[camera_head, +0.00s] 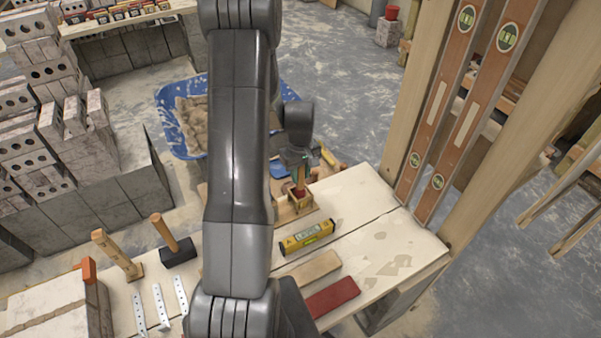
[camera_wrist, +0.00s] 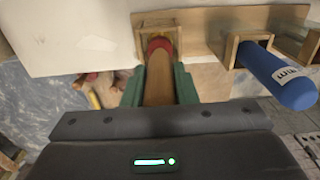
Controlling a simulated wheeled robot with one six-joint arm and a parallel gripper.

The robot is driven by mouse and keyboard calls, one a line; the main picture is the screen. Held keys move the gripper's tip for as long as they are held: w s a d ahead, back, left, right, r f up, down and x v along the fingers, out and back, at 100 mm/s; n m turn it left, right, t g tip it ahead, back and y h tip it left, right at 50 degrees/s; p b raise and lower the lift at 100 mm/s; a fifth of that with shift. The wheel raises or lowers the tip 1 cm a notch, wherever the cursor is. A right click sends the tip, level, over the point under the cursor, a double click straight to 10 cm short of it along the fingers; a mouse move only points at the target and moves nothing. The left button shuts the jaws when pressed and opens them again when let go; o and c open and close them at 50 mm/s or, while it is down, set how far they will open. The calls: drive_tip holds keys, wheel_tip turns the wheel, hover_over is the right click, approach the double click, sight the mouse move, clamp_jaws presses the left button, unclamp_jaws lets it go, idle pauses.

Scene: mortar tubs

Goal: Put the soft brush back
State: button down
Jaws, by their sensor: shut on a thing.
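The soft brush (camera_wrist: 159,82) has a brown wooden handle and a red part at its far end. My gripper (camera_wrist: 159,72), with green fingers, is shut on the handle. It also shows in the head view (camera_head: 298,165), pointing down at the bench. The red end is at the mouth of a small square wooden holder (camera_wrist: 140,46), which also shows in the head view (camera_head: 291,211). The brush looks about upright in the head view. Its lower end is hidden, so I cannot tell how deep it is in the holder.
A blue cylinder (camera_wrist: 280,78) with a white label stands in a neighbouring wooden holder (camera_wrist: 231,52). A yellow level (camera_head: 307,238), a wooden bar (camera_head: 313,268) and a red bar (camera_head: 331,297) lie on the bench. A blue tub (camera_head: 170,100) is behind. The bench's right side is clear.

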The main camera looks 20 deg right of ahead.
drive_tip(key=shift+f, duration=0.1)
drive_tip(key=c, duration=1.1)
unclamp_jaws()
wheel_tip(320, 180, up, 14)
drive_tip(key=shift+f+b, duration=0.1)
drive_tip(key=shift+b, duration=0.2)
wheel_tip(320, 180, down, 14)
drive_tip(key=shift+r+p, duration=0.2)
drive_tip(key=shift+p, duration=0.2)
drive_tip(key=shift+r, duration=0.1)
